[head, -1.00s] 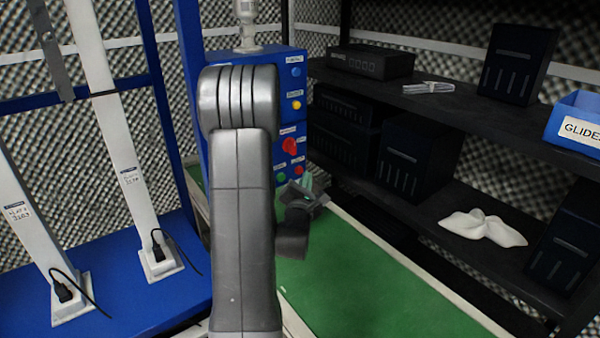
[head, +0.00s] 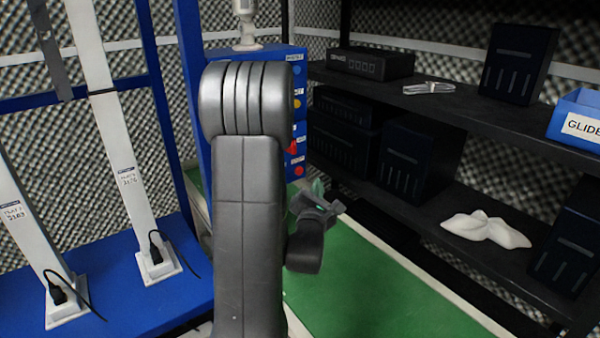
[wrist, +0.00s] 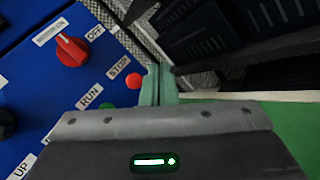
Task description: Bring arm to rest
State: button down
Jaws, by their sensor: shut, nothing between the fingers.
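My gripper (head: 317,188) is at the end of my grey arm, right of the arm's upright link in the head view. In the wrist view its green fingers (wrist: 159,84) are together with nothing between them. The blue control panel (head: 301,75) stands behind my arm, which hides much of it. In the wrist view the panel's red rotary knob (wrist: 71,50) is at upper left. A red button (wrist: 134,81) labelled STOP appears just left of the fingertips; I cannot tell the gap between them.
A black shelf (head: 450,105) on the right holds several dark boxes, a white cloth (head: 485,229) and a blue bin (head: 577,118). A green surface (head: 375,285) runs clear below my gripper. White posts (head: 125,170) stand on a blue base at left.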

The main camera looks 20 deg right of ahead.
jog(key=w+p, duration=0.1)
jog(key=p, duration=0.2)
jog(key=shift+w+a+r, duration=0.2)
jog(key=shift+w+a, duration=0.1)
jog(key=shift+w, duration=0.1)
jog(key=shift+s+p, duration=0.1)
jog(key=shift+p, duration=0.75)
jog(key=shift+s+d+f+b, duration=0.1)
jog(key=shift+s+d+b, duration=0.3)
jog(key=shift+s, duration=0.45)
jog(key=shift+s+d+f+b, duration=0.1)
jog(key=shift+s+d+b, duration=0.15)
jog(key=shift+s+b, duration=0.5)
jog(key=shift+s+d+b, duration=0.3)
jog(key=shift+s+b, duration=0.05)
jog(key=shift+s, duration=0.65)
jog(key=shift+w, duration=0.1)
